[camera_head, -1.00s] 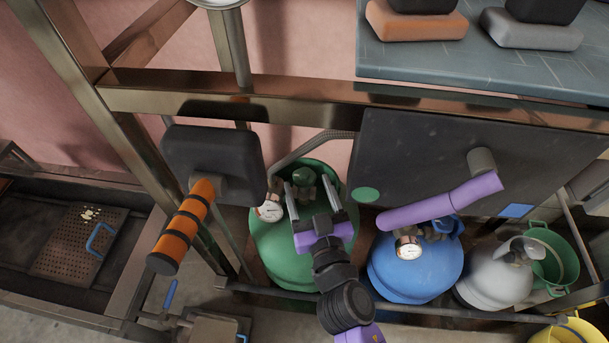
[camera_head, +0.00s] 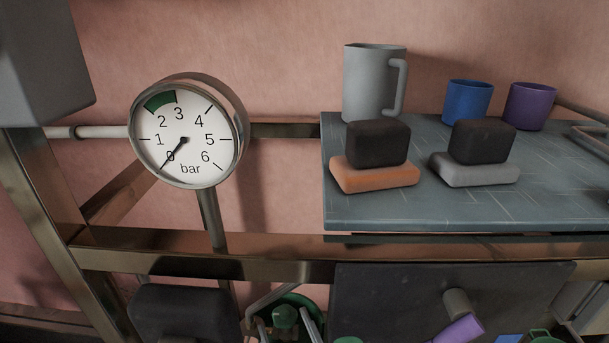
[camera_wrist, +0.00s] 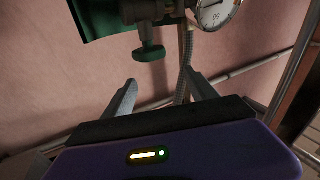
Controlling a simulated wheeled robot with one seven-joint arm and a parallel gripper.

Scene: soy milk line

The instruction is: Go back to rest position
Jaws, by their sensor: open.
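My gripper (camera_wrist: 161,92) is open and empty in the wrist view, its two grey fingers apart. A green valve knob (camera_wrist: 150,52) hangs beyond the fingertips, apart from them. The same knob (camera_head: 285,316) shows at the bottom of the head view, between my finger tips, with part of a green cylinder (camera_head: 300,300) behind it. In the wrist view a small gauge (camera_wrist: 214,10) sits at the top right of the knob.
A large bar gauge (camera_head: 186,138) reads about 0. A tiled shelf (camera_head: 400,215) holds a grey jug (camera_head: 372,85), a blue cup (camera_head: 468,102), a purple cup (camera_head: 530,106) and two black-topped blocks. A metal rail (camera_head: 200,262) and a dark panel (camera_head: 400,300) stand below.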

